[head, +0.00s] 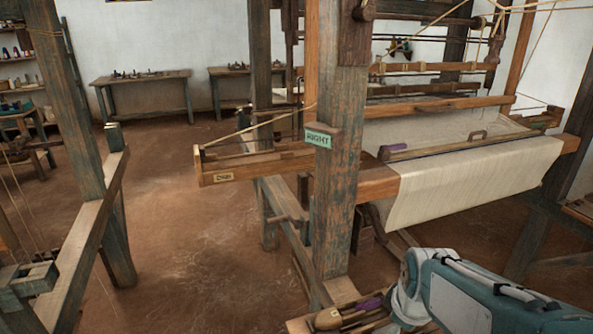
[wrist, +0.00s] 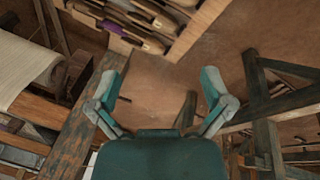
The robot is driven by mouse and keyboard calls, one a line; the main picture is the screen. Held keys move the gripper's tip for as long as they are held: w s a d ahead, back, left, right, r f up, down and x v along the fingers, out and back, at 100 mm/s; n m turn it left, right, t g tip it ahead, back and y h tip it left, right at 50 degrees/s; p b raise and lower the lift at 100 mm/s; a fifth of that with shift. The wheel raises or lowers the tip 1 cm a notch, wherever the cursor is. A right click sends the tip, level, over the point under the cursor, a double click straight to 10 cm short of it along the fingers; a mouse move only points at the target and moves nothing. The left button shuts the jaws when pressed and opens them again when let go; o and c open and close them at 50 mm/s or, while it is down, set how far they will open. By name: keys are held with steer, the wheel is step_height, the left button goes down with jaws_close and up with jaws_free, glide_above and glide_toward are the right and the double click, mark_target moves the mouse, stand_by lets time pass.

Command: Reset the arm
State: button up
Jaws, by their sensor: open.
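My gripper (wrist: 160,98) shows in the wrist view with its two teal fingers spread wide apart and nothing between them. Bare brown floor shows beyond the fingertips. In the head view my teal and white arm is at the lower right, and the gripper itself cannot be made out there. The wooden loom (head: 340,190) stands in front of me, with pale cloth (head: 480,180) wound over its front beam. The cloth also shows at the left of the wrist view (wrist: 25,70).
A wooden tray (wrist: 190,30) of shuttles, one purple (wrist: 118,30), lies close ahead of the fingers. Another timber frame (head: 85,240) stands at left. Open floor (head: 190,220) lies between.

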steer(key=s+a+r+m+t, duration=0.2)
steer(key=s+a+r+m, duration=0.1)
steer(key=s+r+m, duration=0.4)
steer(key=shift+s+a+r+m, duration=0.2)
steer(key=shift+s+m, duration=1.1)
steer(key=shift+s, duration=0.65)
